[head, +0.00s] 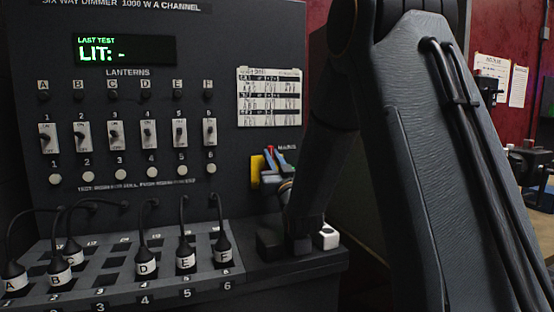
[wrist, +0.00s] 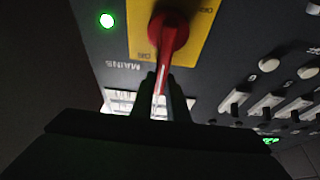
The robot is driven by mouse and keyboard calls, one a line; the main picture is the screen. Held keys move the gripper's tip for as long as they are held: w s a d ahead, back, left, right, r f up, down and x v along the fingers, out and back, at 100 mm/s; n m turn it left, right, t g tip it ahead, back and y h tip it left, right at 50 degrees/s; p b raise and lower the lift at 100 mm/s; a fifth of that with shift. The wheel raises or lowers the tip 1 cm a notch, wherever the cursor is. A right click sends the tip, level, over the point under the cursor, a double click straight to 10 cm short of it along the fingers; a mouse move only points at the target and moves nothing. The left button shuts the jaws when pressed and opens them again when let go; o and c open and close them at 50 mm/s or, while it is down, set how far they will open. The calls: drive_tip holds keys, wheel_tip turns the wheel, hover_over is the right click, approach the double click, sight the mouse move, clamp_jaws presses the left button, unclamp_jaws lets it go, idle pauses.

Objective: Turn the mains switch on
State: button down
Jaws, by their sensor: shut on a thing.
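The mains switch is a red rotary handle (wrist: 168,38) on a yellow plate (wrist: 201,30), under the fingers in the wrist view. In the head view the yellow plate (head: 257,170) sits right of the numbered switches, partly hidden by my gripper (head: 271,162). My gripper (wrist: 162,92) is shut on the red handle, one finger on each side. The handle points at the plate edge by the upside-down MAINS label (wrist: 121,66); small lettering that looks like ON is near that edge. A round green lamp (wrist: 106,20) beside the plate is lit.
The panel display (head: 125,50) reads "LIT: -". Numbered toggle switches (head: 148,134) and round buttons (head: 150,171) lie left of the mains switch. Lettered plugs (head: 147,264) with cables stand in the sloped patch bay below. A white-topped button (head: 327,236) is on the right ledge.

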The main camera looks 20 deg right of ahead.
drive_tip(key=shift+f, duration=0.15)
drive_tip(key=c, duration=1.7)
unclamp_jaws()
drive_tip(key=shift+r, duration=0.2)
wheel_tip(320, 180, up, 10)
drive_tip(key=shift+f+b, duration=0.1)
drive_tip(key=shift+b, duration=0.4)
drive_tip(key=shift+f, duration=0.1)
